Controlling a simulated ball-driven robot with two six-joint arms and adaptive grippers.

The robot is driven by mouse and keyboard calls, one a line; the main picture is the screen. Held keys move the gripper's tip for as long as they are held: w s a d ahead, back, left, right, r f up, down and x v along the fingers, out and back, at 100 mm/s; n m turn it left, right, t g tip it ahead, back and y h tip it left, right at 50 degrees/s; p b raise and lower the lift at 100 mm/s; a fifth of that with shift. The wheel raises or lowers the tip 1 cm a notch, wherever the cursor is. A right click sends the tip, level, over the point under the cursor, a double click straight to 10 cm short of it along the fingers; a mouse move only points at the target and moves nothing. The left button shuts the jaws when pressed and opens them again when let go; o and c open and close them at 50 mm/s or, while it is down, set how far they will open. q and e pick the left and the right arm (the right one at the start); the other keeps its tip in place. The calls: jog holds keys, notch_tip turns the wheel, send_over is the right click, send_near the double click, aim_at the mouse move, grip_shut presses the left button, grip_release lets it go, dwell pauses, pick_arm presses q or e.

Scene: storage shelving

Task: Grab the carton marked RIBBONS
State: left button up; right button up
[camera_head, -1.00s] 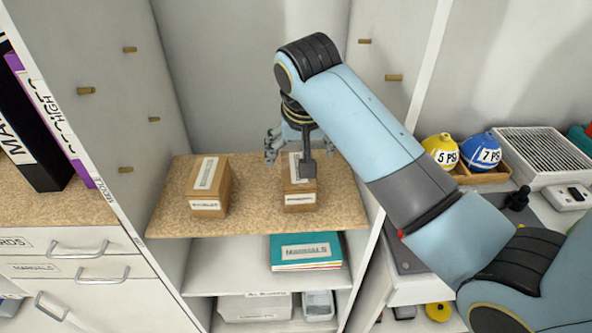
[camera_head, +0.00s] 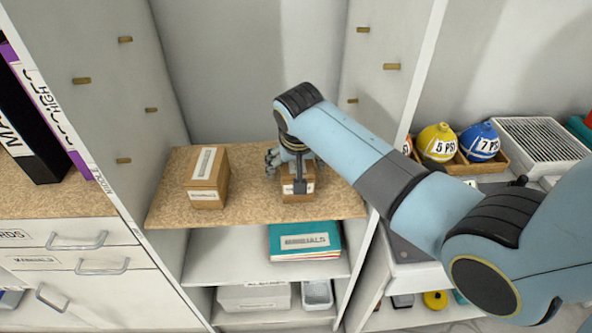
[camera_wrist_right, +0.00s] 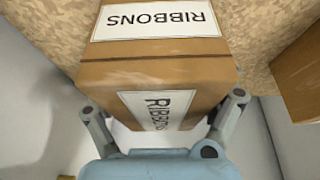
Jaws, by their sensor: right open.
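The brown carton marked RIBBONS (camera_wrist_right: 160,65) fills the middle of the right wrist view, its white labels readable on two faces. In the head view this carton (camera_head: 298,197) stands on the speckled shelf board at the right, partly hidden by my right gripper (camera_head: 292,163). In the wrist view my right gripper's (camera_wrist_right: 162,104) fingers are spread, one at each side of the carton's near end. They are open; I cannot tell whether either finger touches it. My left gripper is not in view.
Another brown carton (camera_head: 208,180) stands to the left on the same board (camera_head: 245,212), with a gap between. White cabinet walls close in both sides, with pegs on them. A MANUALS stack (camera_head: 305,242) lies on the shelf below.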

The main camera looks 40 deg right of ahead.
jog(key=shift+f, duration=0.15)
dwell(0.3)
jog(key=shift+s, duration=0.1)
jog(key=c, duration=1.2)
